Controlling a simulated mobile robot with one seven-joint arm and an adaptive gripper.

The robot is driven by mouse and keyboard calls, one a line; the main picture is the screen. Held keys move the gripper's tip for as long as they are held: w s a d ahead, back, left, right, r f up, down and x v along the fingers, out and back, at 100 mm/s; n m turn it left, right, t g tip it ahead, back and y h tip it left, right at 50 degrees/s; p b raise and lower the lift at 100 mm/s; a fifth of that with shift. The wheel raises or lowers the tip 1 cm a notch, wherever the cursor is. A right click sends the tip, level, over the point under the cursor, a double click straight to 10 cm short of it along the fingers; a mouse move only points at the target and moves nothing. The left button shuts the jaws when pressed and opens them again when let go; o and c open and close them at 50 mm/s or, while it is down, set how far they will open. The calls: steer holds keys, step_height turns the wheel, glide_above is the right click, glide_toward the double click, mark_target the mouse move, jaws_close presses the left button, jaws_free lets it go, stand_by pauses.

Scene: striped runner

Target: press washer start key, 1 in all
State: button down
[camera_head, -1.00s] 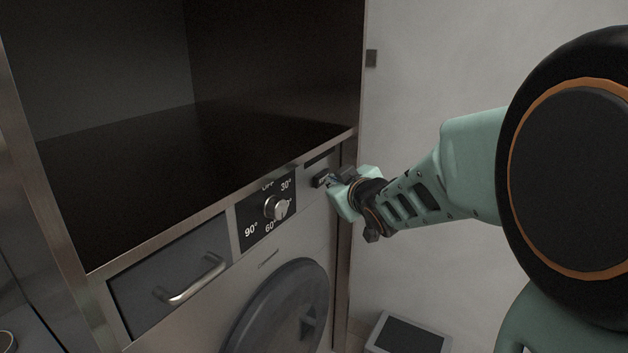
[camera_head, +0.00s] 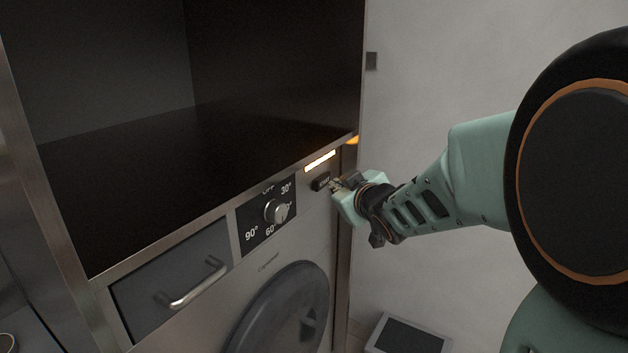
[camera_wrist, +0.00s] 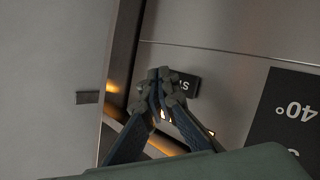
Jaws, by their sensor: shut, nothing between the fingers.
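The washer (camera_head: 310,232) has a metal front with a small dark start key (camera_head: 321,181) right of the dial. Above the key an indicator strip (camera_head: 320,161) glows orange-white. My gripper (camera_head: 336,185) is shut and empty, its fingertips just right of the key in the head view. In the wrist view my gripper (camera_wrist: 162,76) points at the washer front, its tips overlapping the left end of the start key (camera_wrist: 184,84), whose lettering is partly covered. Whether the tips touch the key cannot be told.
A temperature dial (camera_head: 276,211) sits left of the key, then a drawer with a bar handle (camera_head: 192,284). The round door (camera_head: 282,315) is below. An open dark compartment (camera_head: 180,150) is above.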

steer(key=shift+s+d, duration=0.1)
steer(key=shift+d, duration=0.05)
steer(key=s+d+p, duration=0.1)
steer(key=d, duration=0.1)
steer(key=s+d+p, duration=0.1)
steer(key=d, duration=0.1)
steer(key=shift+s, duration=0.4)
stand_by(0.6)
